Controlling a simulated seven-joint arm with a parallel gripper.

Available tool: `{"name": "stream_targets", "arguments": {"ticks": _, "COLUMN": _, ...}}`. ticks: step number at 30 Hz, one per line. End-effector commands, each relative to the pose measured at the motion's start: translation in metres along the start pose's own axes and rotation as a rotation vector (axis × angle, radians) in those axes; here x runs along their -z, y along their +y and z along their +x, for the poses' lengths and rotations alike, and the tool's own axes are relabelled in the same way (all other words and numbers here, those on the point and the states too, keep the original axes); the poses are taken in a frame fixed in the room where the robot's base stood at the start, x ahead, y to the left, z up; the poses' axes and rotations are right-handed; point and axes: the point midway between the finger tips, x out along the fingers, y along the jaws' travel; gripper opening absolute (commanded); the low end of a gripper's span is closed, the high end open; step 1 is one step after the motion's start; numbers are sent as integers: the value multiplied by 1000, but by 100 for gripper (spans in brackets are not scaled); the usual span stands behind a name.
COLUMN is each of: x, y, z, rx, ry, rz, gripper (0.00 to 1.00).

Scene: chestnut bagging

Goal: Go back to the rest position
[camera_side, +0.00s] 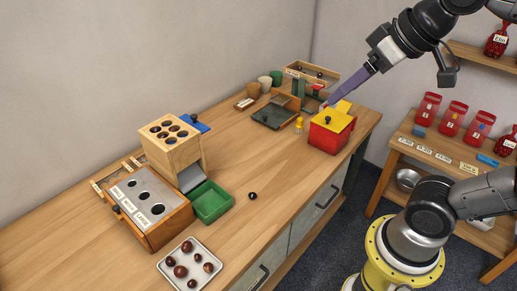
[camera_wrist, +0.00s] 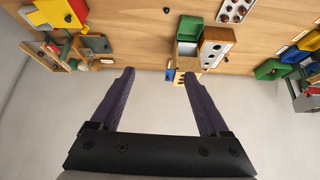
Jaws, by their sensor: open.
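My gripper (camera_side: 331,101) is raised at the far right part of the workbench, near the red box with a yellow lid (camera_side: 331,127) and above the bench top. In the wrist view, its two purple fingers (camera_wrist: 158,74) are spread wide with nothing between them. Whether the fingertips are clear of the yellow lid is hard to tell in the side view. A single dark chestnut (camera_side: 252,196) lies on the bare bench top. It also shows in the wrist view (camera_wrist: 167,10).
A white tray (camera_side: 162,267) holds several chestnuts. A sizing box (camera_side: 168,222), wooden holed block (camera_side: 182,158) and green tray (camera_side: 229,201) stand at left. Green scale-like equipment (camera_side: 268,118) stands at the back. Shelves with red bags (camera_side: 452,115) are at right. The middle bench is mostly clear.

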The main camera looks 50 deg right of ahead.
Motion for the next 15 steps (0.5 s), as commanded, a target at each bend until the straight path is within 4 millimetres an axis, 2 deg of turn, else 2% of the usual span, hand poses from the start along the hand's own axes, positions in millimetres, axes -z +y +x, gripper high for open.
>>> {"name": "stream_targets", "arguments": {"ticks": 1, "x": -26, "y": 2, "z": 8, "rx": 0, "ry": -16, "rz": -2, "gripper": 79}}
{"name": "stream_targets", "arguments": {"ticks": 3, "x": -53, "y": 2, "z": 21, "rx": 0, "ry": -41, "rz": -8, "gripper": 79}}
{"name": "stream_targets", "arguments": {"ticks": 6, "x": -82, "y": 2, "z": 38, "rx": 3, "ry": -85, "rz": -19, "gripper": 79}}
{"name": "stream_targets", "arguments": {"ticks": 10, "x": -100, "y": 2, "z": 51, "rx": 6, "ry": -124, "rz": -31, "gripper": 79}}
{"name": "stream_targets", "arguments": {"ticks": 15, "x": -97, "y": 2, "z": 52, "rx": 9, "ry": -108, "rz": -45, "gripper": 79}}
